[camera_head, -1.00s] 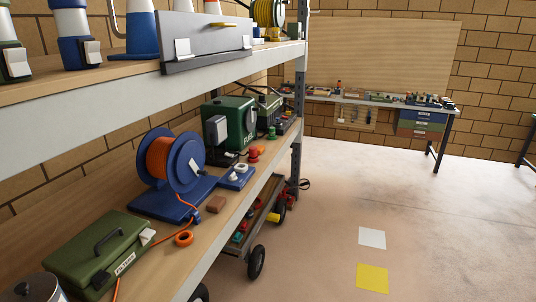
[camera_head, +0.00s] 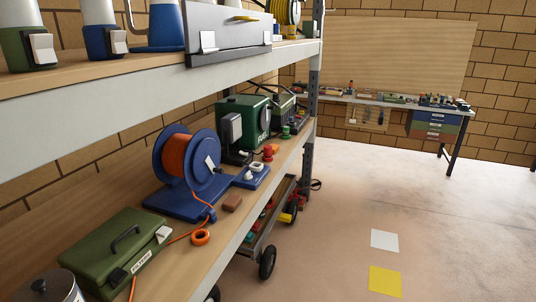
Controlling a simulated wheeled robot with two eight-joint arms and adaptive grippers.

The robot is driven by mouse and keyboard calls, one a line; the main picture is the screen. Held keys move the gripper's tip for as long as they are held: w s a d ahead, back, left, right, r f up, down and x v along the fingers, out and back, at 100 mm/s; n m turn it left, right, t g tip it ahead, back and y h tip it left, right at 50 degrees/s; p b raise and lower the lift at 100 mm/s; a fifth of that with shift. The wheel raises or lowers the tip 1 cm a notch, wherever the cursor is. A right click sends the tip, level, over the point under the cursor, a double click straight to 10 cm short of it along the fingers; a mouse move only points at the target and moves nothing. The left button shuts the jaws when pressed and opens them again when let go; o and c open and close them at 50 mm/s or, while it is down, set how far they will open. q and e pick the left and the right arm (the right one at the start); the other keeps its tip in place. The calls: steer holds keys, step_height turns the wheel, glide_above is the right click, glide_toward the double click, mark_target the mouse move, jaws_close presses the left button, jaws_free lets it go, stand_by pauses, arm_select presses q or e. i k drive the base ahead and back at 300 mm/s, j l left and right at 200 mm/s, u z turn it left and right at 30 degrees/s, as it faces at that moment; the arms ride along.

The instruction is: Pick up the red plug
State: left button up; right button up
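A small red piece (camera_head: 268,153), which may be the red plug, stands on the middle shelf in front of the green machine (camera_head: 243,122). It is too small to tell its shape clearly. An orange piece lies just behind it (camera_head: 275,147), and a green spool-like piece (camera_head: 286,132) stands further back. More small red items (camera_head: 301,200) are on the low cart under the shelf, too small to identify. Neither of my grippers is in view.
The upper shelf (camera_head: 110,90) hangs above. A workbench (camera_head: 380,102) stands behind.

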mark_target(267, 149)
steer(key=i+l+u, duration=0.4)
steer(key=i+l, duration=1.65)
steer(key=i+j, duration=0.05)
steer(key=i, duration=0.05)
